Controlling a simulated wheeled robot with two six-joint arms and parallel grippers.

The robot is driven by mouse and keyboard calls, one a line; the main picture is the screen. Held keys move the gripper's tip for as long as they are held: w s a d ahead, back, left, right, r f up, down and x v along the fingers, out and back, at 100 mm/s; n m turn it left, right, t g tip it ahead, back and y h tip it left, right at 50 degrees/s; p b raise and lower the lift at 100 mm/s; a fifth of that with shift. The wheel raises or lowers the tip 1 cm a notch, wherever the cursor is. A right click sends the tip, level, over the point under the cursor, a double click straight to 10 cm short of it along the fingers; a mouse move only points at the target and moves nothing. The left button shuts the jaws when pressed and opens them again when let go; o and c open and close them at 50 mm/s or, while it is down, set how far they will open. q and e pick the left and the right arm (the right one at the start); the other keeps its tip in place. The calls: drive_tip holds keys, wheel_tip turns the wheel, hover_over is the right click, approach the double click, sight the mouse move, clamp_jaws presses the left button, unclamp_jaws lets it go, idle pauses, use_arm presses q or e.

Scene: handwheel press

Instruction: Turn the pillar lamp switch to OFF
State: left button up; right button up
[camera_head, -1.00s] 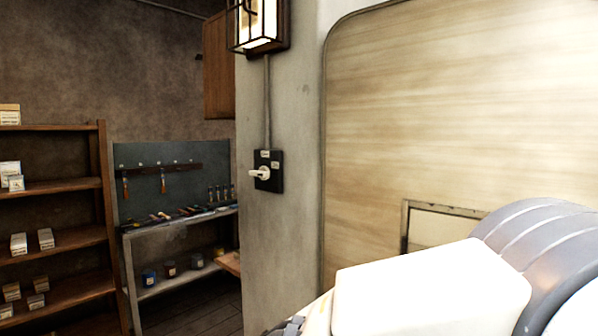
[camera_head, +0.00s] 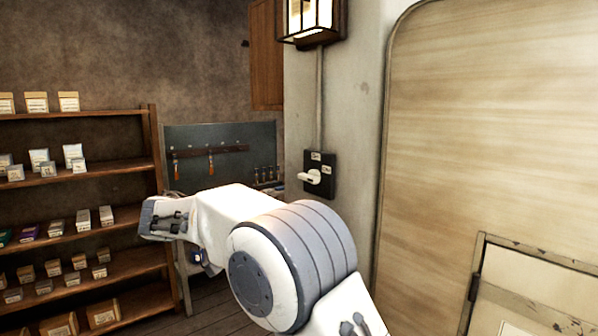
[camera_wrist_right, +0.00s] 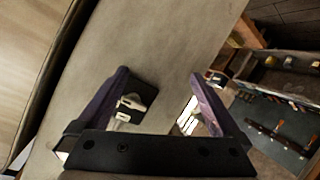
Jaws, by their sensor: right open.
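The pillar lamp switch is a black plate (camera_head: 325,186) with a white lever (camera_head: 310,177) on the pale pillar (camera_head: 352,110). The lit lamp (camera_head: 312,20) hangs above, joined by a conduit. My right gripper (camera_wrist_right: 159,78) shows in the right wrist view, open and empty. The switch lever (camera_wrist_right: 131,102) appears beside the left-hand finger, partly hidden by it; I see no contact. The head view shows my right arm, but not its fingers clearly. My left gripper is not in view.
A wooden shelf (camera_head: 85,166) with small boxes stands at left. A tool board (camera_head: 230,135) hangs behind the pillar, above a bench partly hidden by my arm. A large pale panel (camera_head: 490,120) stands right of the pillar. Space before the switch looks free.

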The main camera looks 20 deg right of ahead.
sight(305, 178)
drive_tip(key=w+d+r+m+h+p, duration=0.1)
drive_tip(key=w+d+r+m+h, duration=0.1)
drive_tip(key=w+r+m+h, duration=0.45)
drive_tip(key=shift+m+y, duration=0.25)
drive_tip(key=shift+y, duration=0.6)
drive_tip(key=d+p, duration=0.1)
drive_tip(key=d, duration=0.2)
drive_tip(key=w+d+r+p, duration=0.1)
drive_tip(key=d+p, duration=0.1)
drive_tip(key=d, duration=0.1)
drive_tip(key=d+r+p, duration=0.1)
drive_tip(key=d+p, duration=0.1)
drive_tip(key=d, duration=0.1)
drive_tip(key=shift+w+d+r, duration=0.15)
drive_tip(key=shift+d+r, duration=0.05)
drive_tip(key=shift+w+d+f, duration=0.1)
drive_tip(key=shift+d, duration=0.2)
drive_tip(key=c, duration=1.2)
